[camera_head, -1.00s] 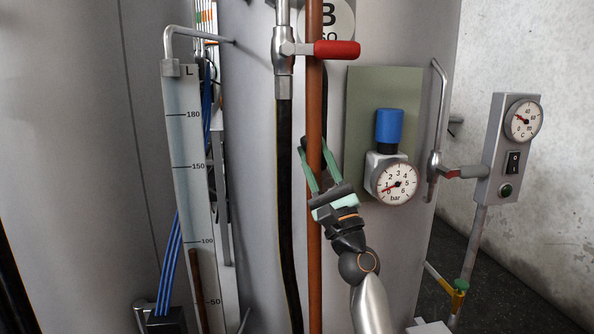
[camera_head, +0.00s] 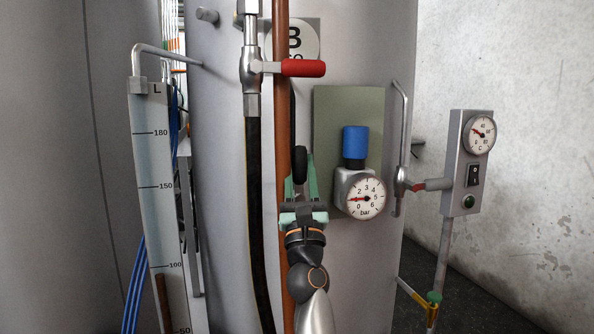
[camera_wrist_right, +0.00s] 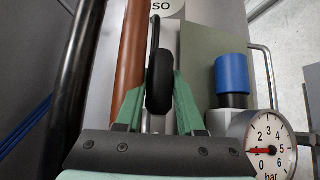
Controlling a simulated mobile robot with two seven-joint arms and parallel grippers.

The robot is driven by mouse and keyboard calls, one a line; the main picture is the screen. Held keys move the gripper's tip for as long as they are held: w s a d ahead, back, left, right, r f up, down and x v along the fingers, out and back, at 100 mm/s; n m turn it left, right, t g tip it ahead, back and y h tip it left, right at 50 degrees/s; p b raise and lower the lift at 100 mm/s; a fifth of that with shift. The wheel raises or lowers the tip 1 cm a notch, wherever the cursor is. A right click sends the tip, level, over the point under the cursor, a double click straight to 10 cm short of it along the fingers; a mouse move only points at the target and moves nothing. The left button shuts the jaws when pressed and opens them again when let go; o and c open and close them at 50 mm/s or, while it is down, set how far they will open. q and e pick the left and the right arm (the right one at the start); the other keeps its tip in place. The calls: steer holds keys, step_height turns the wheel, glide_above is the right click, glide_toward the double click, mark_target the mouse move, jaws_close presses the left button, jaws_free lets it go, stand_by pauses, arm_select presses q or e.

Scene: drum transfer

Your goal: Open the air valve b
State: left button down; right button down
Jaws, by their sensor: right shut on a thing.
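A black handle (camera_head: 300,160) hangs beside the brown pipe (camera_head: 282,120), below the round plate marked B (camera_head: 304,40). I take it for the air valve b handle. My right gripper (camera_head: 300,186) comes from below and is shut on this handle. In the right wrist view, the black handle (camera_wrist_right: 159,80) stands upright between the two green fingers (camera_wrist_right: 157,105), its rounded end toward me. The pressure gauge (camera_head: 363,197) on the right has its needle at the low end. The valve body is mostly hidden. My left gripper is not in view.
A red-handled valve (camera_head: 300,68) sits above on the black hose (camera_head: 254,180). A blue-capped regulator (camera_head: 355,143) on a green panel (camera_head: 330,110) is close right of my gripper. A grey box with a dial (camera_head: 465,165) stands farther right.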

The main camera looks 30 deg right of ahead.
steer(key=shift+d, duration=0.1)
steer(key=c, duration=0.5)
jaws_free()
